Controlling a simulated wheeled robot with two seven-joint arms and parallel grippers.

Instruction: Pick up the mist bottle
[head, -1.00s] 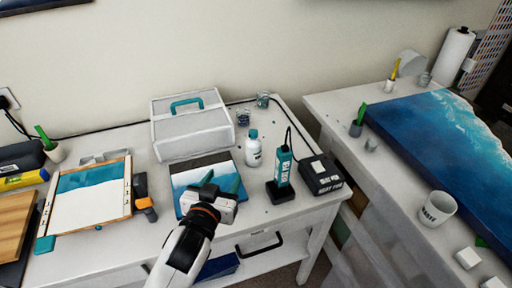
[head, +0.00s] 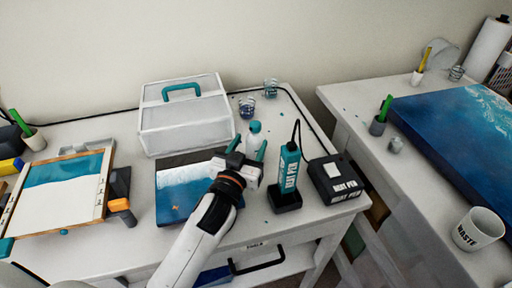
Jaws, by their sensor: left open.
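The mist bottle is a small white bottle with a teal cap (head: 255,127). It stands on the white table behind my left gripper, and its lower body is mostly hidden by the gripper. My left gripper (head: 248,150) is open, its teal fingers pointing toward the bottle, one at each side in the picture. I cannot tell whether the fingers touch it. My right gripper is not in view.
A teal heat pen (head: 289,170) in its black stand and its control box (head: 333,180) stand close on the right. A white case (head: 185,118) is behind left. A small blue-and-white canvas (head: 180,190) lies left of the gripper. Glass jars (head: 247,107) stand behind.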

